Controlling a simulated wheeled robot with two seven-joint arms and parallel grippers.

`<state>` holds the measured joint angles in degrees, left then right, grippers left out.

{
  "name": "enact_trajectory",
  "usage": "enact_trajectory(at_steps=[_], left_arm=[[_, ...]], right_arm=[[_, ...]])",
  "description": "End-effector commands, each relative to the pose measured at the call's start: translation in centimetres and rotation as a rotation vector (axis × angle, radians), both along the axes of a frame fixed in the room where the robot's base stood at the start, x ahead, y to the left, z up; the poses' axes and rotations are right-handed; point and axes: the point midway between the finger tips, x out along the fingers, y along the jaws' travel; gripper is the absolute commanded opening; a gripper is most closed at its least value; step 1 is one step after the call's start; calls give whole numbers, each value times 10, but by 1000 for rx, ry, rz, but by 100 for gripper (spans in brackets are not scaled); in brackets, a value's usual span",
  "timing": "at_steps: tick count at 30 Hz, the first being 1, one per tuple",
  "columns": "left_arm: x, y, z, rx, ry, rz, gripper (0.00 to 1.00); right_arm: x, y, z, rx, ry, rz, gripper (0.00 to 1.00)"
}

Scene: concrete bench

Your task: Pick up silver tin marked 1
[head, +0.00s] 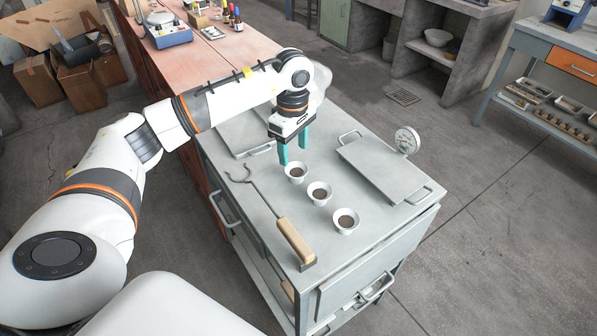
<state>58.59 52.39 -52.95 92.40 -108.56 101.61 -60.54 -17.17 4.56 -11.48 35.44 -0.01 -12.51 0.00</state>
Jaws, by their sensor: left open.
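Three small silver tins with dark contents stand in a slanting row on the grey metal bench top (375,235): a far one (296,179), a middle one (319,198) and a near one (346,229). Any number marks are too small to read, so I cannot tell which is tin 1. My left gripper (294,156) points down with its teal fingers apart and empty. It is just behind and above the far tin in the picture; whether it touches the tin is not clear. My right gripper is out of view.
A wooden-handled tool with a forked end (294,241) lies left of the tins. A flat metal tray with handles (384,169) lies to the right, near a round dial gauge (407,140). Another flat tray (246,143) lies behind, partly under my arm.

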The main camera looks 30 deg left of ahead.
Motion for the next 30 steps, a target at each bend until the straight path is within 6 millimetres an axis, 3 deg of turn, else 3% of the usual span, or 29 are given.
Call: enact_trajectory(at_steps=[18, 26, 30], left_arm=[[0, -7, -70, -4, 0, -1, 59], [0, -7, -75, -3, -2, -1, 59], [0, -7, -74, -3, -2, -1, 41]], right_arm=[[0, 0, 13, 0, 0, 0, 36], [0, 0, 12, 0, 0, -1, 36], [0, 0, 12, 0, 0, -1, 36]])
